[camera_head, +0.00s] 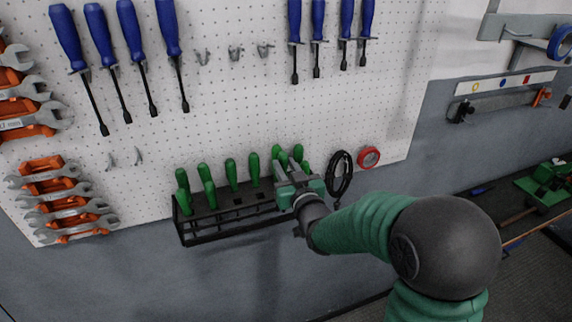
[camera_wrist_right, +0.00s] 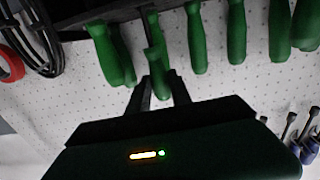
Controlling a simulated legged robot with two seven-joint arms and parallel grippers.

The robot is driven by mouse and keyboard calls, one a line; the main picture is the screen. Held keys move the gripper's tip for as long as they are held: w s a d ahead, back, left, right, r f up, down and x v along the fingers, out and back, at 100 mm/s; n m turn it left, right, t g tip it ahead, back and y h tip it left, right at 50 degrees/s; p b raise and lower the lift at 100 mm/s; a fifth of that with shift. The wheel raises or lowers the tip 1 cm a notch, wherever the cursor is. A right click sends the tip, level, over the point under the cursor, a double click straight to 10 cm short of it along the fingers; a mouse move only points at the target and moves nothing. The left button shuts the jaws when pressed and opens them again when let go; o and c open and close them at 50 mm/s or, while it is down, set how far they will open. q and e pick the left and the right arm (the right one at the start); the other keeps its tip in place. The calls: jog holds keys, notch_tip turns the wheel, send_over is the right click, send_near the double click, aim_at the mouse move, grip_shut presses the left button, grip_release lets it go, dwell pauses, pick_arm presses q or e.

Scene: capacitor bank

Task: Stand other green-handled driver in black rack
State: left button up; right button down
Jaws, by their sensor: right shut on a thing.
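The black rack (camera_head: 215,234) is mounted low on the pegboard and holds several green-handled drivers, such as one at its left end (camera_head: 183,180) and one near the middle (camera_head: 231,174). My right gripper (camera_head: 285,170) is at the rack's right end, shut on a green-handled driver. In the right wrist view, the gripper fingers (camera_wrist_right: 160,92) close around this green handle (camera_wrist_right: 157,55), beside other green handles (camera_wrist_right: 196,40). The held handle overlaps the rack's edge (camera_wrist_right: 125,13); I cannot tell whether its shaft is in a slot. My left gripper is not in view.
A black cable coil (camera_head: 340,176) and red tape roll (camera_head: 369,157) hang just right of the rack. Blue-handled drivers (camera_head: 130,30) hang above, and orange-and-grey wrenches (camera_head: 65,205) hang at left. Empty hooks (camera_head: 235,54) show on the pegboard.

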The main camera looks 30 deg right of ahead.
jog(key=shift+a+f+b, duration=0.2)
jog(key=shift+f+b, duration=0.1)
jog(key=shift+f, duration=0.2)
jog(key=shift+a+f+b, duration=0.15)
jog(key=shift+f+b, duration=0.15)
jog(key=shift+f, duration=0.2)
jog(key=shift+a+f+b, duration=0.1)
jog(key=shift+f+b, duration=0.2)
jog(key=shift+b, duration=0.1)
jog(key=shift+f+b, duration=0.5)
jog(key=shift+f, duration=0.05)
jog(key=shift+d+f+b, duration=0.3)
jog(key=shift+d, duration=0.05)
jog(key=shift+a, duration=0.2)
jog(key=c, duration=1.1)
grip_release()
jog(key=shift+d, duration=0.1)
